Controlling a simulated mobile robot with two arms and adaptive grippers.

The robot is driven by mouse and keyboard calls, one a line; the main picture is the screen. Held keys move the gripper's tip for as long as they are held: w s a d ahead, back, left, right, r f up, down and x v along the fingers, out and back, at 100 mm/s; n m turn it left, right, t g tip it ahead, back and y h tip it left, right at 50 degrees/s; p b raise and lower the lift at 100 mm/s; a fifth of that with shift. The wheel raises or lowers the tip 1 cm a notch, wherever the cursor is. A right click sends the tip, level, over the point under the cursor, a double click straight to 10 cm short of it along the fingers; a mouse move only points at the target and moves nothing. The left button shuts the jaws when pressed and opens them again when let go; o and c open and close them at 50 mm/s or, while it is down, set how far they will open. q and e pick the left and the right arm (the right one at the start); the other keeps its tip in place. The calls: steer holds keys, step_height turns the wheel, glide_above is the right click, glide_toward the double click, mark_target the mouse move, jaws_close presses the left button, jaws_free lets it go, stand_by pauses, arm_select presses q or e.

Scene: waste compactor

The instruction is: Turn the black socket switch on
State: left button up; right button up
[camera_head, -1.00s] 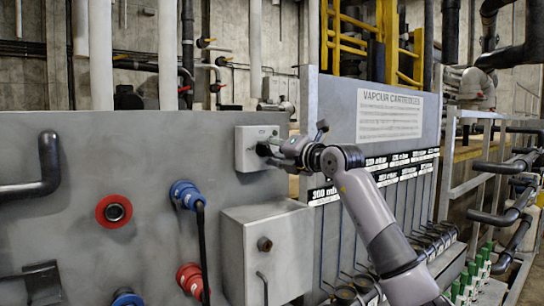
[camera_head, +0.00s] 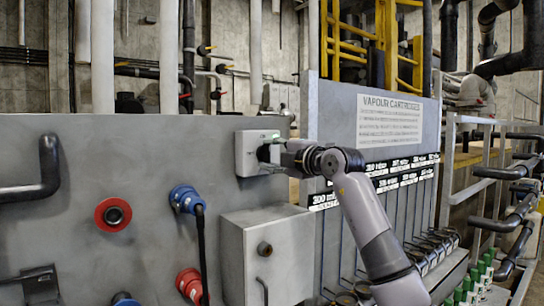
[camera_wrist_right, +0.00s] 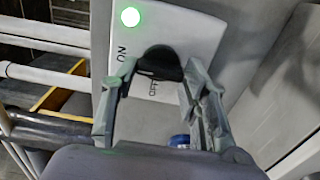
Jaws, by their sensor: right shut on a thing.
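The light grey switch box (camera_head: 243,152) is mounted at the upper right of the grey panel in the head view. In the right wrist view its face (camera_wrist_right: 200,35) carries a lit green lamp (camera_wrist_right: 130,17), the letters ON and OFF, and the black switch (camera_wrist_right: 160,62). My right gripper (camera_wrist_right: 160,72) has its fingers on both sides of the black switch and is shut on it. In the head view the right gripper (camera_head: 268,153) is at the box and hides most of the switch. My left gripper is out of view.
A blue plug (camera_head: 186,198) with a black cable, a red round socket (camera_head: 113,214) and a red plug (camera_head: 190,283) are on the panel. A grey box (camera_head: 265,250) juts out below my right gripper. The vapour cartridge board (camera_head: 340,115) stands to the right.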

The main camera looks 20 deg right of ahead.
stand_by(0.4)
steer(key=o, duration=1.1)
steer(key=shift+d, duration=0.1)
steer(key=shift+o, duration=0.2)
steer(key=v, duration=1.2)
